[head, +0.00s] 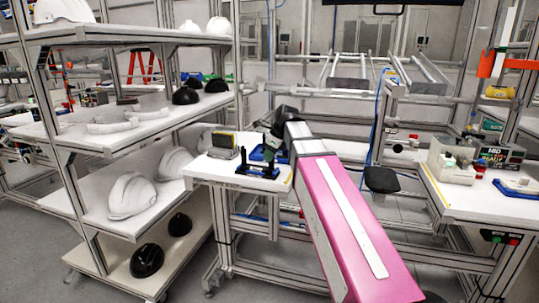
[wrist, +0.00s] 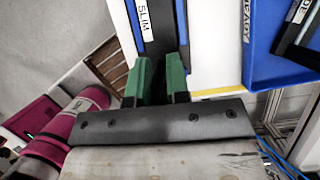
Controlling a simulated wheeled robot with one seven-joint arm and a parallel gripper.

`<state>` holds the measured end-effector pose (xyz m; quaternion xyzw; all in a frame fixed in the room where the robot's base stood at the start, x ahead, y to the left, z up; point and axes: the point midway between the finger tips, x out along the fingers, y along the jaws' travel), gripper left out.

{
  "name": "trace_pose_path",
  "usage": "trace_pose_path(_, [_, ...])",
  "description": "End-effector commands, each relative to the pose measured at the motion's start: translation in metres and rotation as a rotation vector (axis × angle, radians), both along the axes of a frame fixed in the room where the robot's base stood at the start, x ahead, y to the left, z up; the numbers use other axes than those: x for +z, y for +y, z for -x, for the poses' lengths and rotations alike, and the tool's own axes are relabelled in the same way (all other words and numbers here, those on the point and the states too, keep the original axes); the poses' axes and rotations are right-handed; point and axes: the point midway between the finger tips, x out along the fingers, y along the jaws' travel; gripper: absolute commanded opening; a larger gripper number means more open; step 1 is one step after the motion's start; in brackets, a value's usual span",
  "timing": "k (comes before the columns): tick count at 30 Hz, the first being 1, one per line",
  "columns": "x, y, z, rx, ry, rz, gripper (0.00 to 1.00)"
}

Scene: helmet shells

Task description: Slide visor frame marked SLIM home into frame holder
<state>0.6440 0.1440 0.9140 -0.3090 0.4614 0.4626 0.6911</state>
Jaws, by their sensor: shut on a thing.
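The visor frame marked SLIM (wrist: 163,28) is a dark piece at the top of the wrist view, with a white SLIM label along its left side. My gripper (wrist: 158,80) has green fingers shut on its near end. Blue edges show on both sides of the dark piece, and its far end is cut off by the picture. In the head view my gripper (head: 272,147) is by a black upright on a blue base (head: 258,171), on the small white table. I cannot tell which part there is the frame holder or how far the frame sits in it.
A blue tray (wrist: 256,70) with a dark labelled part lies at the right of the wrist view. A yellow-and-dark box (head: 223,146) stands left of the blue base. Shelves with helmet shells (head: 131,196) stand at left. A bench (head: 470,198) with devices is at right.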

Motion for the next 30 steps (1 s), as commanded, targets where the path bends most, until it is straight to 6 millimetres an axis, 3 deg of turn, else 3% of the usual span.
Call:
trace_pose_path(7, [-0.006, 0.000, 0.000, 0.000, 0.001, 0.000, 0.00])
trace_pose_path(8, [-0.006, 0.000, 0.000, 0.000, 0.001, 0.000, 0.23])
trace_pose_path(10, [-0.005, 0.000, 0.000, 0.000, 0.000, 0.000, 0.46])
trace_pose_path(22, [0.000, -0.002, 0.001, 0.000, -0.001, 0.000, 0.46])
trace_pose_path(30, [0.033, -0.015, 0.006, 0.000, -0.001, -0.001, 0.46])
